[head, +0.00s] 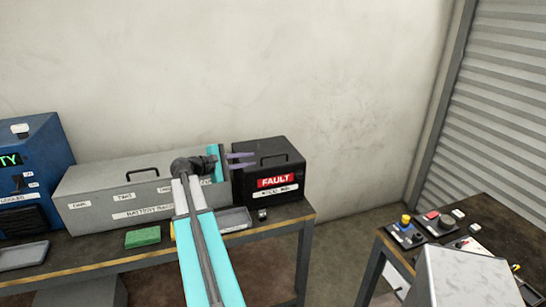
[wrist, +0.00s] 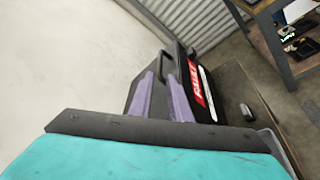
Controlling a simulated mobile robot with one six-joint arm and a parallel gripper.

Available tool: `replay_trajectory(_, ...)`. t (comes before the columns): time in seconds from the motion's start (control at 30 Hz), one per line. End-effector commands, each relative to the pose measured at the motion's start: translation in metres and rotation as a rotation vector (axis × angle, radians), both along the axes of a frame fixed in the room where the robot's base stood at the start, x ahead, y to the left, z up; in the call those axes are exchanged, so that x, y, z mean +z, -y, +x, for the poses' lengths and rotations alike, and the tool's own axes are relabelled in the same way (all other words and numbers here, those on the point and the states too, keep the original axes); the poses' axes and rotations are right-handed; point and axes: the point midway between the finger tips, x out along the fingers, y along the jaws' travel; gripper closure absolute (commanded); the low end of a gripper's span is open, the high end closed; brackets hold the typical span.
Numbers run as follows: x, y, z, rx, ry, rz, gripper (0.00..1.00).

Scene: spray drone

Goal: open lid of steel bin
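A long grey metal bin (head: 100,188) with labels on its front and a black handle on its lid stands on the workbench in the head view; its lid is down. A black box (head: 290,184) with a red FAULT label and a top handle stands to its right, also closed. I cannot tell for sure which is the steel bin; the grey one looks most like bare steel. My gripper (head: 254,159) is open and empty, its purple fingers pointing right over the black box's left side.
A blue cooler (head: 40,165) stands at the far left. A green block (head: 142,237), a grey tray (head: 234,219) and a small dark item (head: 262,215) lie along the bench front. A second table (head: 480,215) with switches stands at right. Floor between the tables is clear.

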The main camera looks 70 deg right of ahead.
Motion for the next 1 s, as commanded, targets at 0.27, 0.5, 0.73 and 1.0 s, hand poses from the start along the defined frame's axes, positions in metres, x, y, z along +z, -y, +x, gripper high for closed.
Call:
replay_trajectory(0.27,-0.004,0.020,-0.012,0.000,-0.001,0.001,0.83)
replay_trajectory(0.5,-0.010,0.047,-0.029,0.000,-0.002,0.001,0.83)
replay_trajectory(0.73,-0.017,0.074,-0.047,0.001,0.000,0.001,0.83)
replay_trajectory(1.0,-0.025,0.101,-0.063,0.002,0.000,0.000,0.83)
